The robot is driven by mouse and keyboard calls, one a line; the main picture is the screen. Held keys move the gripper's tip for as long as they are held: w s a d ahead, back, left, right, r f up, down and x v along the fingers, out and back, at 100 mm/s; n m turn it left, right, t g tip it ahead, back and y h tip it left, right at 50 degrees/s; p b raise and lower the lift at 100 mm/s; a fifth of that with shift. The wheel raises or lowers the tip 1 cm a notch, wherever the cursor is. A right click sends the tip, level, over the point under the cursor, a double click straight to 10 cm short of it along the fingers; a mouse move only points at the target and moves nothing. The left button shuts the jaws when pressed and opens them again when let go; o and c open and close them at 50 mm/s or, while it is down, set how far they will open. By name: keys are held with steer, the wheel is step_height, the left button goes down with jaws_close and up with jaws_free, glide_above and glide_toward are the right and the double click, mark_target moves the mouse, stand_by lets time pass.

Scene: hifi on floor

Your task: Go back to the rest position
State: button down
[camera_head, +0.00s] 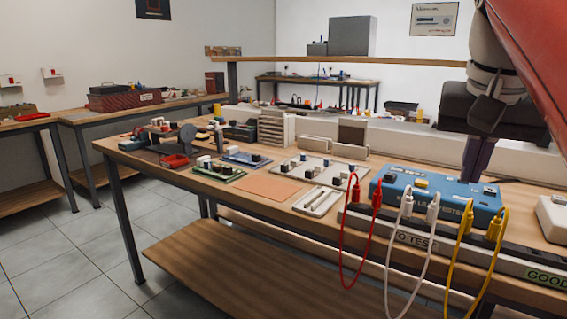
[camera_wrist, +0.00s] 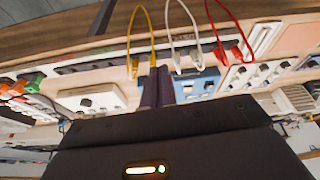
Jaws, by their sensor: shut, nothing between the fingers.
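My gripper (camera_head: 470,178) hangs at the right of the head view, pointing down, with its fingertips at the blue tester box (camera_head: 392,193). I cannot tell whether they touch the box. In the wrist view my gripper (camera_wrist: 159,74) shows its two dark fingers together with nothing between them. The blue box (camera_wrist: 208,85) lies just behind and beside the fingers there.
Red (camera_head: 352,235), white (camera_head: 422,245) and yellow (camera_head: 455,265) cables hang from plugs on the bench's front strip. A white device (camera_head: 555,217) stands right of the box. Small boards and an orange mat (camera_head: 268,187) lie to the left. A shelf (camera_head: 340,61) runs behind.

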steer(key=s+a+f+n, duration=0.2)
steer(key=a+f, duration=0.1)
steer(key=f, duration=0.7)
steer(key=s+a+f+n+t+y, duration=0.1)
steer(key=s+a+f, duration=0.2)
steer(key=f, duration=0.6)
steer(key=s+a+f+n+t, duration=0.1)
steer(key=s+a+f+n, duration=0.1)
steer(key=f, duration=0.8)
steer(key=shift+s+a+f+n+y, duration=0.35)
steer(key=shift+s+a, duration=0.25)
steer(key=shift+a, duration=0.25)
